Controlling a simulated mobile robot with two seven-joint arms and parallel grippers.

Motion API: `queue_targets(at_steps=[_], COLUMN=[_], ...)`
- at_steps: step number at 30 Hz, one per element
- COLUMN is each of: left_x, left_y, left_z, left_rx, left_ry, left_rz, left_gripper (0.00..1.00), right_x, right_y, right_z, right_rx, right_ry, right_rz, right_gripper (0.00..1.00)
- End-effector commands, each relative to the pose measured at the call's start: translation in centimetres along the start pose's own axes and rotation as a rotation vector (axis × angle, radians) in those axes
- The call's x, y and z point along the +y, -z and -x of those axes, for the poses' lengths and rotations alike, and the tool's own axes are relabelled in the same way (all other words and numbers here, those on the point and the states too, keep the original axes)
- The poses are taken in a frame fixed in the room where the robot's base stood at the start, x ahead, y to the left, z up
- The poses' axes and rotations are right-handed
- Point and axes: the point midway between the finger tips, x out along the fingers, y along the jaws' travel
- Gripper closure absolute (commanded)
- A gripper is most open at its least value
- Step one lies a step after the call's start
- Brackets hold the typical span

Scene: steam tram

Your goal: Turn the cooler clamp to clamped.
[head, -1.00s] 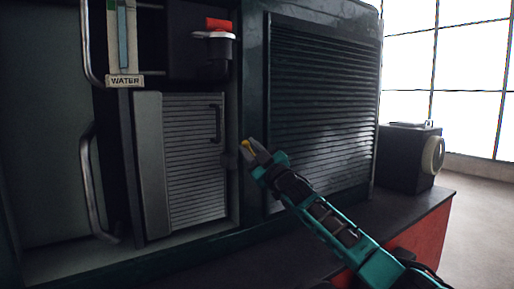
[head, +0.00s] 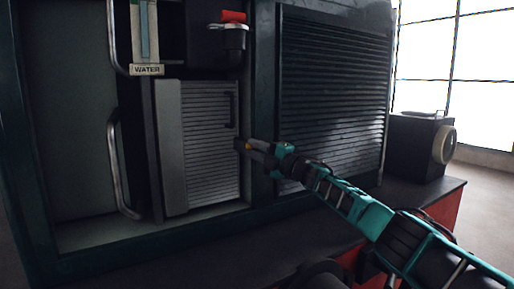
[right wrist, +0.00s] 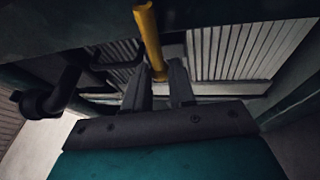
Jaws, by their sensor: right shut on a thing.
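The cooler clamp appears as a yellow bar (head: 239,144), small in the head view, at the right edge of the grey louvred panel (head: 209,140). In the right wrist view the yellow bar (right wrist: 149,35) rises from between the fingertips, tilted slightly. My right gripper (head: 254,147) points left and is shut on the yellow bar; the fingers also show in the right wrist view (right wrist: 160,85). The clamp's pivot is not clear in either view. My left gripper is not in view.
A red-handled valve (head: 233,17) stands above the louvred panel, and a gauge labelled WATER (head: 147,69) is to its left. A curved grab rail (head: 117,165) stands left of the panel. A dark box (head: 415,145) sits on the ledge at right.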

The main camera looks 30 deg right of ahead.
Motion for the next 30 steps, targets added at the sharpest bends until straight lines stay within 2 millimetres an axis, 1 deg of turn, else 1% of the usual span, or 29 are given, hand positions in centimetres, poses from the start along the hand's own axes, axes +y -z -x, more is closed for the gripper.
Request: queue_targets(at_steps=[3,10,24,25,29,30], left_x=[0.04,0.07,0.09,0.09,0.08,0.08], left_y=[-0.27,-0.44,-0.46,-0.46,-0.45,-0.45], left_z=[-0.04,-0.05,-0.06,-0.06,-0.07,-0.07], left_rx=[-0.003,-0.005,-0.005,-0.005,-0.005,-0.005], left_ry=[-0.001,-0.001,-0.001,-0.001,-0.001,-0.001], left_rz=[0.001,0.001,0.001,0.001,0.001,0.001], left_gripper=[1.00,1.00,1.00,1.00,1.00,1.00], right_x=[-0.39,-0.64,-0.72,-0.72,-0.71,-0.71], right_y=[0.00,-0.02,-0.05,-0.05,-0.04,-0.04], right_z=[0.07,0.13,0.15,0.15,0.15,0.15], right_rx=[0.011,0.021,0.022,0.022,0.023,0.023], right_ry=[0.021,0.042,0.047,0.047,0.047,0.047], right_rz=[0.048,0.101,0.113,0.113,0.112,0.112], right_gripper=[1.00,1.00,1.00,0.74,0.61,0.60])
